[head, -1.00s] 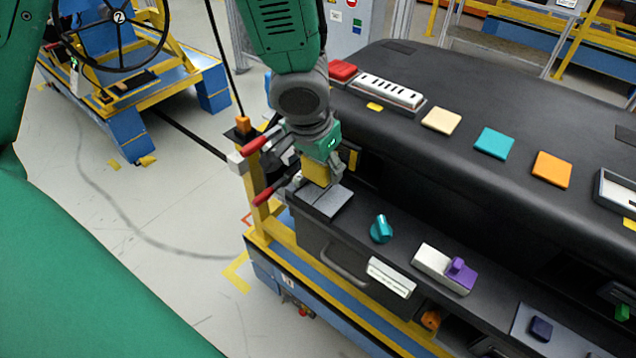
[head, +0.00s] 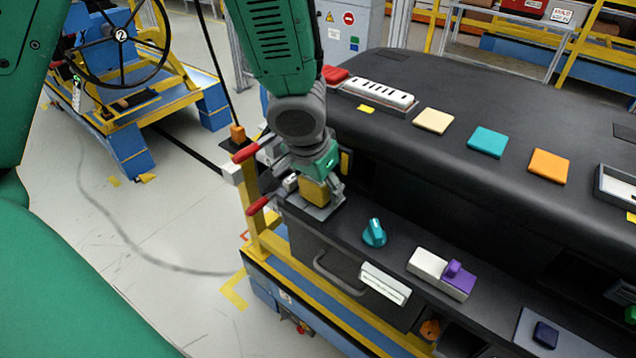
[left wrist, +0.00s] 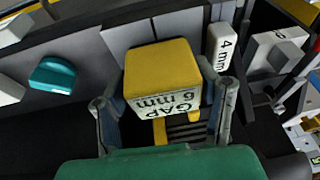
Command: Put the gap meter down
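The gap meter (head: 315,192) is a yellow block. Its white face, lettered "GAP 6 mm", shows in the left wrist view (left wrist: 160,75). It is low over or on a grey plate (head: 326,210) at the left end of the dark ledge; contact with the plate is hidden. My left gripper (head: 317,185) points down over it. In the left wrist view the fingers (left wrist: 162,95) lie close along both sides of the block, apparently gripping it. My right gripper is not in view.
A teal knob (head: 374,233) and a white block with a purple slider (head: 442,272) stand right of the plate. Red-tipped handles (head: 257,205) are on the left. A white tag marked "4 mm" (left wrist: 222,48) is beside the block. The black dashboard (head: 480,100) rises behind.

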